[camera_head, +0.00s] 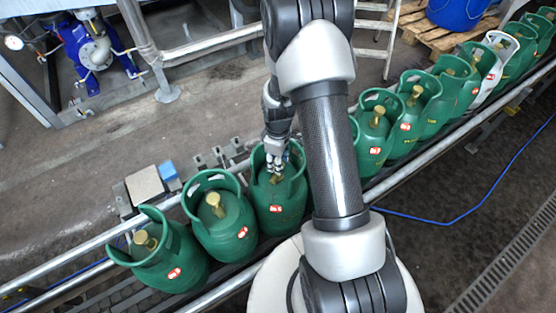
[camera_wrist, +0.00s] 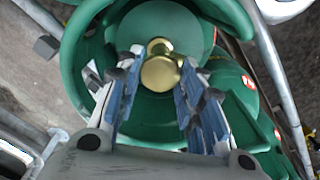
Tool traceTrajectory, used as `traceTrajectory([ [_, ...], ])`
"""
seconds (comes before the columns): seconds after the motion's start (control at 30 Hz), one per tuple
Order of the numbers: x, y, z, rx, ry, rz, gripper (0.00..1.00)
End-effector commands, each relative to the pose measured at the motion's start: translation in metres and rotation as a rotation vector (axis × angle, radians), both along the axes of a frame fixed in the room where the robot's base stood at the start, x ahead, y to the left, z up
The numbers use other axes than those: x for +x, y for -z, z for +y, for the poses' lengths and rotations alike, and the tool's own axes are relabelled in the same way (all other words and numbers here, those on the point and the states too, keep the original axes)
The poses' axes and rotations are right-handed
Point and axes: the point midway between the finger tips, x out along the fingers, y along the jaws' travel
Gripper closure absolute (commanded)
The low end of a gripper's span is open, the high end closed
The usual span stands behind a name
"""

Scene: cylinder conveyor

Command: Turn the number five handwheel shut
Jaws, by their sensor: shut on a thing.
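My gripper (camera_head: 275,168) reaches down into the collar of a green gas cylinder (camera_head: 283,222) on the conveyor, just left of my forearm. In the wrist view its two fingers, with blue pads, stand on either side of the brass handwheel (camera_wrist: 160,73), and my gripper is shut on it. The handwheel is partly hidden by the fingers in the head view. The cylinder stands upright and has a small red and white label, too small to read with certainty.
Two green cylinders (camera_head: 228,232) (camera_head: 172,262) stand to the left, the outermost tilted. More green cylinders (camera_head: 372,140) and one white-collared one (camera_head: 497,60) line the conveyor to the right. A blue hose (camera_head: 440,222) crosses the floor.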

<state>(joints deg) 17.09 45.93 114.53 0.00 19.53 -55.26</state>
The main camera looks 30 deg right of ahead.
Motion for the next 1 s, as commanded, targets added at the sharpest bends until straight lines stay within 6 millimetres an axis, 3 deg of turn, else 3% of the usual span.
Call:
traceTrajectory([
  [0.2,0.0,-0.0001,0.0,0.0,0.0,0.0,0.89],
  [0.53,0.0,-0.0002,0.0,0.0,0.058,0.0,0.89],
  [1.0,-0.0003,-0.0002,0.0,0.0,0.431,0.001,0.89],
])
